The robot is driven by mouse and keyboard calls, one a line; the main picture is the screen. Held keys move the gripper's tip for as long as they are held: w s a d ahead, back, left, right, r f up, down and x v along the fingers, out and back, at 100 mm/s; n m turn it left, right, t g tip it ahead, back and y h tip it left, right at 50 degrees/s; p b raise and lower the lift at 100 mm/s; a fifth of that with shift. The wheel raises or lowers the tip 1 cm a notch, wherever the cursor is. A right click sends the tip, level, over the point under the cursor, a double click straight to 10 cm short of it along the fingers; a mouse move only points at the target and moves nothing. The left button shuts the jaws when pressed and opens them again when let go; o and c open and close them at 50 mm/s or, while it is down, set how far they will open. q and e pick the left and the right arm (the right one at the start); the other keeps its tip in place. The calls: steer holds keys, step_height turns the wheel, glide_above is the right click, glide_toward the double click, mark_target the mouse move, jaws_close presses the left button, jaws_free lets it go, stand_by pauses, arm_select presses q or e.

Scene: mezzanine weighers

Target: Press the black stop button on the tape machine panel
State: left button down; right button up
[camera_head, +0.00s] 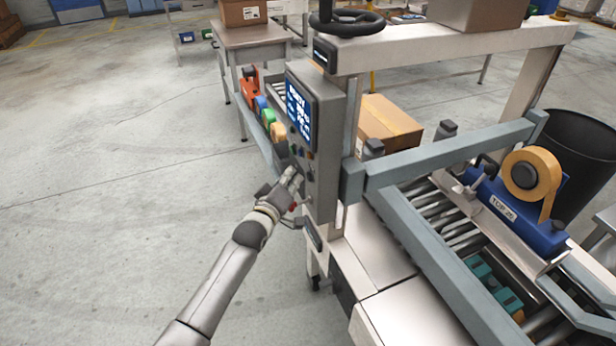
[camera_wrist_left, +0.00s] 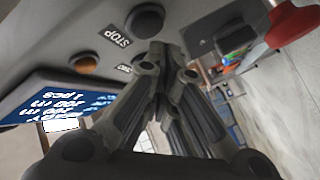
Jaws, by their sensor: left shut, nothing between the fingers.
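The tape machine's grey control panel (camera_head: 323,160) has a lit blue screen (camera_head: 299,112) and small buttons below it. My left gripper (camera_head: 293,178) is shut and empty, close to the lower part of the panel face. In the left wrist view, the black button (camera_wrist_left: 146,20) is beside a label reading STOP (camera_wrist_left: 116,36). The shut fingertips (camera_wrist_left: 163,58) lie just short of the black button in the picture; I cannot tell whether they touch it. An orange button (camera_wrist_left: 84,65) is to the left. My gripper hides part of the lower panel in the head view.
A red knob-like part (camera_wrist_left: 294,22) is near the fingers' right side in the wrist view. A cardboard box (camera_head: 388,122) and a blue tape head (camera_head: 520,215) are on the machine. A side table (camera_head: 250,36) stands behind. The floor at left is clear.

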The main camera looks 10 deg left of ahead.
arm_select(q)
steer(key=shift+s+a+p, duration=0.25)
steer(key=shift+a+p, duration=0.05)
steer(key=shift+a, duration=0.2)
steer(key=s+a, duration=0.1)
steer(key=s+a+p, duration=0.1)
steer(key=a, duration=0.1)
steer(key=shift+s+a, duration=0.1)
steer(key=shift+s, duration=0.05)
steer(key=shift+f, duration=0.1)
stand_by(0.4)
